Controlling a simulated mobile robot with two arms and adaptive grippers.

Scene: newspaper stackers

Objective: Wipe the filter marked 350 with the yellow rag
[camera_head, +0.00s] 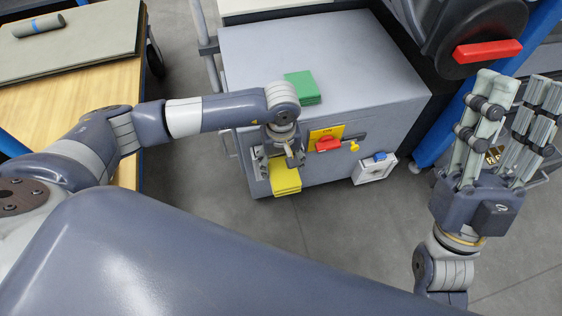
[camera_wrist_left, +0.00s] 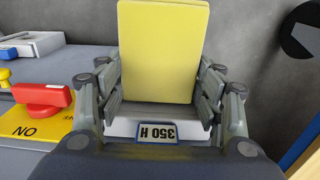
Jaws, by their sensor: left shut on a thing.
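The yellow rag (camera_head: 285,179) is a folded pad held by my left gripper (camera_head: 283,160) at the front left of the grey cabinet. In the left wrist view the rag (camera_wrist_left: 163,50) sits between the fingers, and the left gripper (camera_wrist_left: 160,95) is shut on it. A white filter part with a label reading 350 H (camera_wrist_left: 157,132), upside down, shows between the finger bases just below the rag. I cannot tell whether the rag touches it. In the head view my arm and gripper hide that filter. My right gripper (camera_head: 507,125) is open and empty, fingers up.
The grey cabinet (camera_head: 330,60) carries a green folded cloth (camera_head: 302,87). A red knob (camera_head: 327,144) on a yellow plate is right of my left gripper. A second white unit with a blue part (camera_head: 375,168) is farther right. A wooden table (camera_head: 60,110) stands left. Grey floor is open in front.

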